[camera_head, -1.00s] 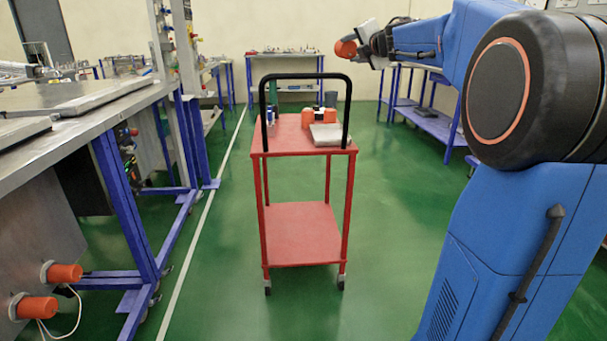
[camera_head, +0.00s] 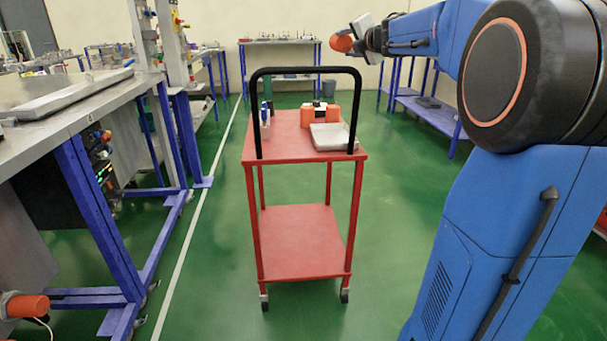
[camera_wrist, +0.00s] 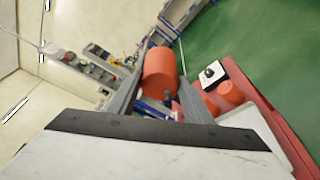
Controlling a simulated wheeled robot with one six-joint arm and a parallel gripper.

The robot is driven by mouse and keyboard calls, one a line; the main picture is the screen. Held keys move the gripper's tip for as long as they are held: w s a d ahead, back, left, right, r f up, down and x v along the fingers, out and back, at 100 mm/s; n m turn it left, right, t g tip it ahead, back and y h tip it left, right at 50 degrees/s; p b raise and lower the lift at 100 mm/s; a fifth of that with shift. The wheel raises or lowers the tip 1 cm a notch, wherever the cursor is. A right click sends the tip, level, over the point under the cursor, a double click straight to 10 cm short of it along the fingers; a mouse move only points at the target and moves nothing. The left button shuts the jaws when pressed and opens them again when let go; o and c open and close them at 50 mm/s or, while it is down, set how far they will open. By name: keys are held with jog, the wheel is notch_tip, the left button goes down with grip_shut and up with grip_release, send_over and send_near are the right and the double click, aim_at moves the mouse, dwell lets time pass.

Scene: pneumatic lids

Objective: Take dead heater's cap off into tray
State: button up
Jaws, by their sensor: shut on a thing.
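An orange cylindrical cap (camera_head: 341,43) is held up in the air at the upper right of the head view. It fills the space between the fingers in the wrist view (camera_wrist: 160,74). My gripper (camera_head: 358,38) is shut on this cap, well above the floor and beyond the cart. A shallow pale grey tray (camera_head: 333,138) lies on the cart's top, at its near right. A heater with an orange end (camera_head: 27,306) and a cable sticks out of the panel at the lower left. I cannot tell which heater is dead.
The red cart (camera_head: 283,147) with a black handle (camera_head: 357,100) stands ahead on green floor. Orange blocks (camera_head: 320,114) and small bottles (camera_head: 267,112) stand on it. A blue-legged workbench (camera_head: 95,225) runs along the left. A blue shelf table (camera_head: 430,112) stands at the back right.

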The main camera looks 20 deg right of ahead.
jog(key=shift+f, duration=1.7)
jog(key=o, duration=1.2)
jog(key=shift+c, duration=0.2)
jog(key=shift+s, duration=0.1)
jog(key=s+r, duration=0.2)
jog(key=s, duration=1.5)
jog(key=shift+a, duration=0.25)
jog(key=shift+r, duration=0.15)
